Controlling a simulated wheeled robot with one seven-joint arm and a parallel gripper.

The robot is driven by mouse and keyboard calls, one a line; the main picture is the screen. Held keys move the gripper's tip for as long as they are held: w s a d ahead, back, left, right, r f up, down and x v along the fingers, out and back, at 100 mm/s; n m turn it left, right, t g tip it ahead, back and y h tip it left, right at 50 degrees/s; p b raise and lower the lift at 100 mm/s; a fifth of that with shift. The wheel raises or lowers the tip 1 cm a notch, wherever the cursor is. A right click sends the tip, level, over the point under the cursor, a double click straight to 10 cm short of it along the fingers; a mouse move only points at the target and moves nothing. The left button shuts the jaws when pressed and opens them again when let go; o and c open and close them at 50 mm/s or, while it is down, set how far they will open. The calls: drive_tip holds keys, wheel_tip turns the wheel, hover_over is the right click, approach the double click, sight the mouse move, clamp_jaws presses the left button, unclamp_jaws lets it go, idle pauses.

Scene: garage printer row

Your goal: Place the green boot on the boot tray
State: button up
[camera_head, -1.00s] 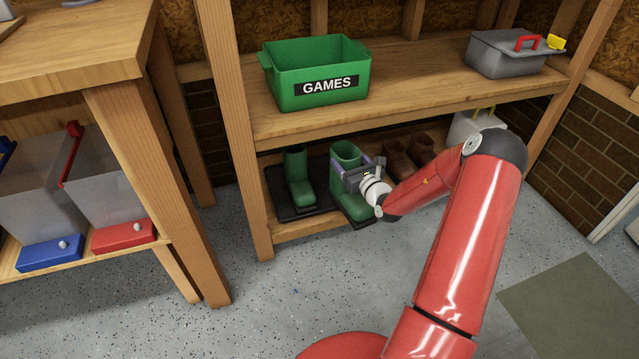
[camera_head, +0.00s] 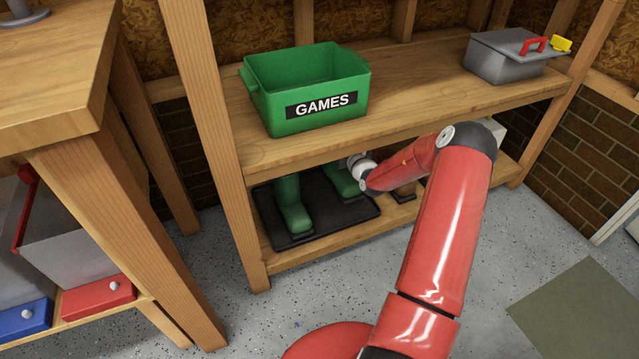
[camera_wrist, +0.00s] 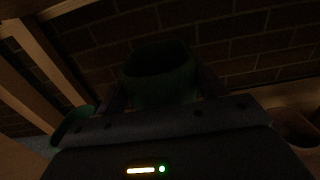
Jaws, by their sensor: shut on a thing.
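Two green boots are on the lower shelf under the green bin. One boot (camera_head: 291,208) stands upright on the left of the black boot tray (camera_head: 315,230). The other green boot (camera_head: 341,180) is at the tray's right rear, its top hidden by the upper shelf. I cannot tell whether its sole touches the tray. My gripper (camera_wrist: 163,98) is shut on this boot near its opening, with a finger on each side. In the head view its jaws are hidden under the upper shelf. The wrist view is very dark.
Brown footwear (camera_head: 404,192) stands right of the tray, partly behind my arm. The upper shelf (camera_head: 420,90) lies close above my wrist and carries the green GAMES bin (camera_head: 300,85) and a grey lidded box (camera_head: 505,58). A wooden post (camera_head: 205,110) stands at left.

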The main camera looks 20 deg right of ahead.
wheel_tip(320, 180, down, 9)
drive_tip(key=shift+s+r+b, duration=0.1)
drive_tip(key=shift+r+b, duration=0.05)
drive_tip(key=shift+b, duration=0.35)
drive_tip(key=shift+f, duration=0.2)
drive_tip(key=o, duration=1.8)
drive_tip(key=shift+r, duration=0.2)
drive_tip(key=p, duration=0.1)
hover_over(355, 200)
